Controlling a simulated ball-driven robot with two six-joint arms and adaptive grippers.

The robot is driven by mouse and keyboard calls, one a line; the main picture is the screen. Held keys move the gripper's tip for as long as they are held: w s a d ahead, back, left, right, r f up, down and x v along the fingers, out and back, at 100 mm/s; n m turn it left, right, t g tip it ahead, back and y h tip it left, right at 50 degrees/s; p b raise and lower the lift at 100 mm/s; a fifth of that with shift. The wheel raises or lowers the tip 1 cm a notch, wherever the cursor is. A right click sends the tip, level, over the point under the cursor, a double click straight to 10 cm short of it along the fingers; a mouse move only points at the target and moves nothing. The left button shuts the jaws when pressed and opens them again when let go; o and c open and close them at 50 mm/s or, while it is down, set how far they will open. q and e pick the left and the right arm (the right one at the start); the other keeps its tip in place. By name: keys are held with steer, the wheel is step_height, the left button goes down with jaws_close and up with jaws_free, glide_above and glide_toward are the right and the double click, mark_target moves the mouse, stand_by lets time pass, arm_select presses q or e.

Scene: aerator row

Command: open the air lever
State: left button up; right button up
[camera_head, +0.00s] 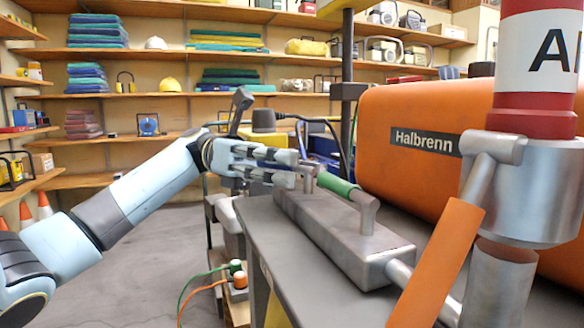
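The orange air lever (437,262) slants down from a silver valve pivot at the right, beneath a red and white pipe (538,62) with partly cut-off black letters starting "A". My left gripper (299,170) reaches in from the left over the bench. Its two fingers are apart, with a visible gap between them. The fingertips are at the far post of a green-gripped handle (338,184) on a grey metal block; I cannot tell whether they touch it. The gripper is well away from the orange lever. My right gripper is not in view.
The grey block (345,235) lies on a dark bench (290,258). A large orange tank (400,115) labelled "Halbrenn" stands behind it. A silver pipe joins the block to the valve side. Stocked shelves line the back; green and orange cables lie lower left. Open floor is at left.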

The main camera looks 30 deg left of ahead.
arm_select(q)
steer(key=shift+s+a, duration=0.1)
steer(key=shift+a, duration=0.05)
steer(key=w+a, duration=0.1)
steer(key=a, duration=1.1)
steer(key=shift+w, duration=0.3)
